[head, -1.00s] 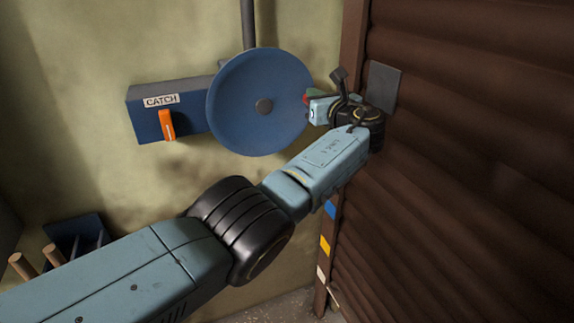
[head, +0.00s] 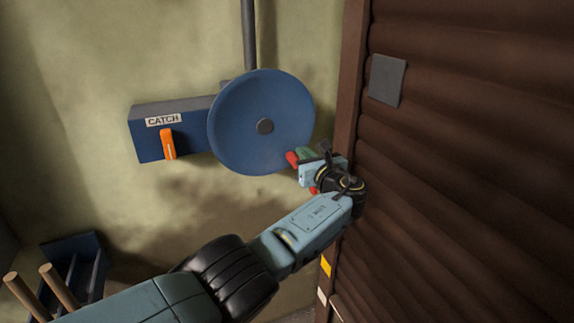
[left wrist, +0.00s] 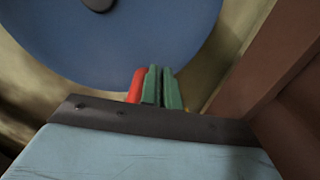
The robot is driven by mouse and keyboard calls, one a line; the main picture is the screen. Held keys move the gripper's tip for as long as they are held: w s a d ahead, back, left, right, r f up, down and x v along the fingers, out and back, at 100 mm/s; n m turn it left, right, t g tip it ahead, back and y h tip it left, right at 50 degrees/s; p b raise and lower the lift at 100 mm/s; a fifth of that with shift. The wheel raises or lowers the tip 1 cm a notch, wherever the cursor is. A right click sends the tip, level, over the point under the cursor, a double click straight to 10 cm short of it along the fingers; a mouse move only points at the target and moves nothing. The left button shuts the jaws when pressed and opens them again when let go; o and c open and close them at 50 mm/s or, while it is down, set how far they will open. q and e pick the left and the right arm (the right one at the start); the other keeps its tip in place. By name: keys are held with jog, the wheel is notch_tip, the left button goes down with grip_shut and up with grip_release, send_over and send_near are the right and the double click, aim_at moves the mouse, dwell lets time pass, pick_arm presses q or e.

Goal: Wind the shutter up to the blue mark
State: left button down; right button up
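The blue wheel (head: 235,115) is on the wall, with a red handle (head: 292,159) at its lower right. My left gripper (head: 307,158) is at this handle. In the left wrist view, its two green fingers (left wrist: 162,88) are close together with only a thin gap, and the red handle (left wrist: 135,86) is just left of them, not between them; I cannot tell whether they touch. The brown ribbed shutter (head: 460,160) fills the right side. A yellow mark (head: 325,265) and a white mark (head: 321,296) show on its frame; my arm hides the blue mark. My right gripper is out of view.
A blue catch box (head: 150,146) with an orange lever (head: 168,143) hanging down is left of the wheel. A blue holder (head: 90,245) with wooden handles (head: 58,287) is at lower left. A grey plate (head: 387,80) is on the shutter. The brown frame post (head: 350,100) is close to my gripper.

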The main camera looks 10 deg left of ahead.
pick_arm(q)
jog(key=a+f+p, duration=0.1)
jog(key=s+f+p, duration=0.1)
jog(key=a+f+p, duration=0.1)
jog(key=p, duration=0.1)
jog(key=shift+s+a+f, duration=0.15)
jog(key=shift+s+a, duration=0.15)
jog(key=shift+s+a+f+p, duration=0.1)
jog(key=shift+s+a+p, duration=0.05)
jog(key=shift+a+p, duration=0.15)
jog(key=shift+s+a+f+p, duration=0.3)
jog(key=shift+s+a+p, duration=0.05)
jog(key=shift+a+p, duration=0.15)
